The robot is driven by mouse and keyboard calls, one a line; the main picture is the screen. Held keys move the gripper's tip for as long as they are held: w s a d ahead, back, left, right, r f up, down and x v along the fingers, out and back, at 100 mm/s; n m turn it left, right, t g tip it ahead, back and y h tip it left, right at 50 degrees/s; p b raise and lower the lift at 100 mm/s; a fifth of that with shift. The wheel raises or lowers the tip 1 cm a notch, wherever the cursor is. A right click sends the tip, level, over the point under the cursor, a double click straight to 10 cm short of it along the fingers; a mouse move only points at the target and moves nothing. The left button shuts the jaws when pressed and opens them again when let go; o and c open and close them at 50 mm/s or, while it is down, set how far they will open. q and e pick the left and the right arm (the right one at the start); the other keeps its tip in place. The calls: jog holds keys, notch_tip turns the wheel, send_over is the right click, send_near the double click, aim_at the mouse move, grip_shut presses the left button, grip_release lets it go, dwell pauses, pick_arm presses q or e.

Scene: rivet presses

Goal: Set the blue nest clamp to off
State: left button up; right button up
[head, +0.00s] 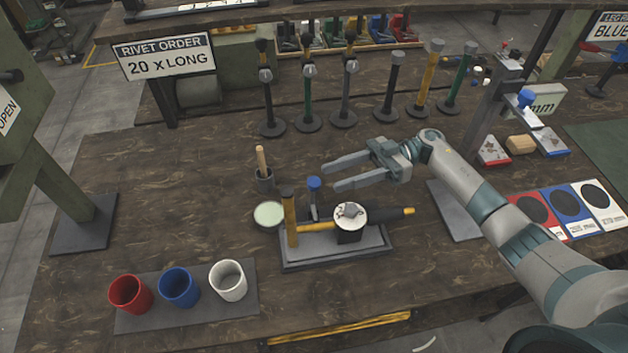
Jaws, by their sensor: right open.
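A small lever with a blue cap (314,184) stands upright on the press fixture (345,255) in the middle of the table. My right gripper (330,176) is open and empty, its two fingers pointing left. Its fingertips appear just right of the blue cap; I cannot tell whether they touch it. A second blue knob (525,98) sits on the stand at the right, above a blue-edged nest block (551,142). I cannot tell from this view which blue part is the blue nest clamp. My left gripper is not in view.
Red (130,292), blue (178,286) and white (228,279) cups stand at the front left. Several upright posts line the back. Coloured cards (566,204) lie at right.

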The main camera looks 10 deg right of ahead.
aim_at(320, 181)
jog(key=a+p, duration=0.1)
jog(key=a, duration=0.1)
jog(key=s+a+p, duration=0.1)
jog(key=a, duration=0.2)
jog(key=shift+a+r, duration=0.1)
jog(key=shift+r, duration=0.1)
jog(key=shift+s+a+f+p, duration=0.2)
jog(key=shift+a+p, duration=0.3)
jog(key=shift+a, duration=0.2)
grip_shut()
